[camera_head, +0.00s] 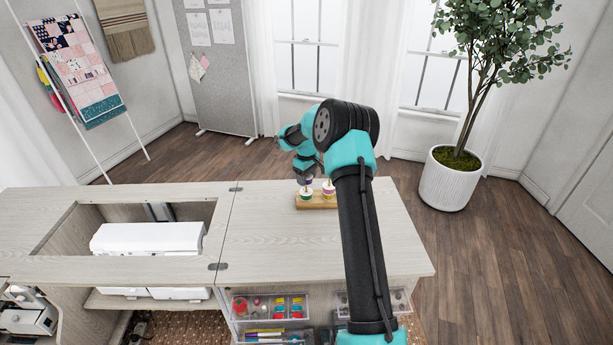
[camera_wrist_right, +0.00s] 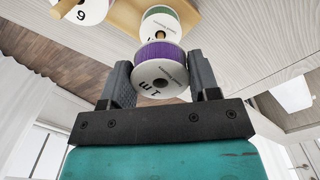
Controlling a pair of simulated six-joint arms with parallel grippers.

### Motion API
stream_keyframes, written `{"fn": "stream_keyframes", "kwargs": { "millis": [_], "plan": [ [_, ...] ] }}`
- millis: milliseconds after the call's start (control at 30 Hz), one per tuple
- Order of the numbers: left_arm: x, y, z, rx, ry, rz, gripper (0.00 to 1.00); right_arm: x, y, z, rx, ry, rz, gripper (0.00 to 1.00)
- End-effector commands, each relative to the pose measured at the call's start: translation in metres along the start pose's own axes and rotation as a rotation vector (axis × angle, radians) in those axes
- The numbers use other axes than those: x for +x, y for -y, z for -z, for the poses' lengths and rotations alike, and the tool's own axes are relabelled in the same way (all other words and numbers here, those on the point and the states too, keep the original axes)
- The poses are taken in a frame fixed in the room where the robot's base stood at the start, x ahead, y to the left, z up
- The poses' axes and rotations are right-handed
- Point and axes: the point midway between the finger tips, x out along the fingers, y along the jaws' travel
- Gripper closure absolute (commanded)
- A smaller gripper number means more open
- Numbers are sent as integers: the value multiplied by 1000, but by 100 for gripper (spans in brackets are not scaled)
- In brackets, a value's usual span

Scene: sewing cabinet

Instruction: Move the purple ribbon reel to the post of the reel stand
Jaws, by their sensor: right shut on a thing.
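The purple ribbon reel (camera_wrist_right: 160,58) with white flanges is between the two dark fingers of my right gripper (camera_wrist_right: 161,78) in the right wrist view. In the head view my right gripper (camera_head: 306,180) is over the left end of the wooden reel stand (camera_head: 317,205), largely hidden by its own arm. A green reel (camera_head: 305,194) sits on the stand there; in the wrist view the green reel (camera_wrist_right: 160,22) shows directly beyond the purple one. I cannot tell whether the two touch. Another reel (camera_head: 329,188) sits at the stand's right. My left gripper is not in view.
The stand is on the pale wooden cabinet top (camera_head: 265,235), which is clear around it. A white sewing machine (camera_head: 148,238) sits in the opening to the left. Clear drawers (camera_head: 270,308) with supplies are below the front edge. A potted plant (camera_head: 447,185) stands beyond at right.

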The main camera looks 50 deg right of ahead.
Motion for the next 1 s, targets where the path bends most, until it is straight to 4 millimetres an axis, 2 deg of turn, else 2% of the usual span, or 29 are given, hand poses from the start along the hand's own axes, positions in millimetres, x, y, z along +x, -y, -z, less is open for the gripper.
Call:
{"fn": "stream_keyframes", "kwargs": {
  "millis": [700,733,1000],
  "plan": [
    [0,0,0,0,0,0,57,9,0,0,0,1,0,67],
    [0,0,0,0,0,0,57,9,0,0,0,1,0,43],
    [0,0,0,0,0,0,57,9,0,0,0,0,0,17]
  ]
}}
